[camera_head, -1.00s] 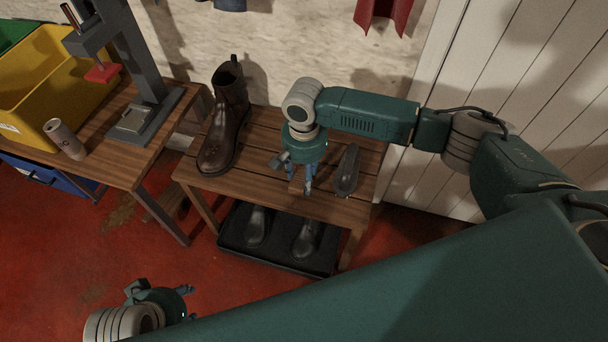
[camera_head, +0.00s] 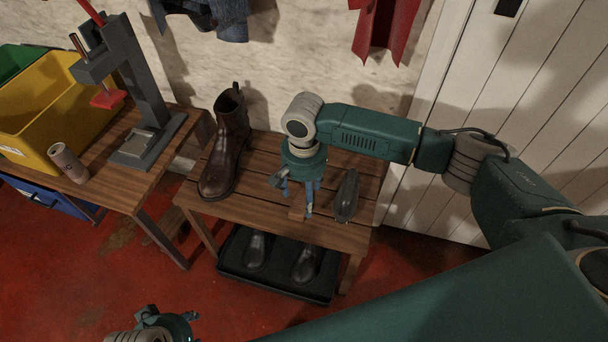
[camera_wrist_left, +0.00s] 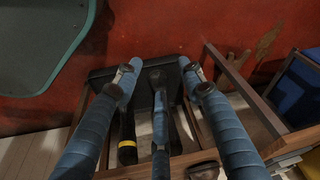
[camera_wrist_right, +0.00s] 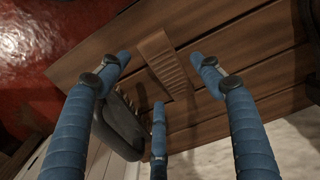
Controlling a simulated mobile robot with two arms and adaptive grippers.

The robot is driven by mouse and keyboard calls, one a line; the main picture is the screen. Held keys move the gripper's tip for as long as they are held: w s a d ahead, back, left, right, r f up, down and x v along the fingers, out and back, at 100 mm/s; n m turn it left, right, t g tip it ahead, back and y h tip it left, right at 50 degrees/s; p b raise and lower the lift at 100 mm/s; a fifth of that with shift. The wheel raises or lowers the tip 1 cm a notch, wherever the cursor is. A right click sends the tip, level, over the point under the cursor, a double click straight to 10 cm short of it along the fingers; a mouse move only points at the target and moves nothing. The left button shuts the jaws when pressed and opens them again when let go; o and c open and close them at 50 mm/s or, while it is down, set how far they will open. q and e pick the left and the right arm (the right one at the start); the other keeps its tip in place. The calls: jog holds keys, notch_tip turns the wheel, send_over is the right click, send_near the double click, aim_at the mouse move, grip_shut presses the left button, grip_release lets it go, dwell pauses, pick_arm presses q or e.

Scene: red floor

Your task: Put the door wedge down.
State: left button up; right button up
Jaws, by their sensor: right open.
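The door wedge (camera_wrist_right: 168,65) is a brown wooden piece with a ribbed face. It lies on the slatted wooden bench (camera_head: 250,207), near the front edge; in the head view it is a small light brown piece (camera_head: 297,213) just below my right gripper (camera_head: 302,198). In the right wrist view my right gripper (camera_wrist_right: 160,75) has its fingers spread, with the wedge showing between the tips and clear of them. My left gripper (camera_wrist_left: 160,75) is away at the lower left of the head view, fingers apart and nothing between them.
A brown boot (camera_head: 228,140) stands at the left. A black tray (camera_head: 275,280) with dark boots is underneath. A workbench with a press (camera_head: 145,145), can (camera_head: 67,163) and yellow bin (camera_head: 60,115) stands left.

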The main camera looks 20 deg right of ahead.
aim_at(304, 203)
pick_arm(q)
notch_tip(304, 203, down, 8)
jog(key=p, duration=0.1)
jog(key=shift+s+p, duration=0.3)
jog(key=shift+p, duration=0.1)
pick_arm(e)
notch_tip(304, 203, up, 9)
jog(key=shift+f, duration=0.15)
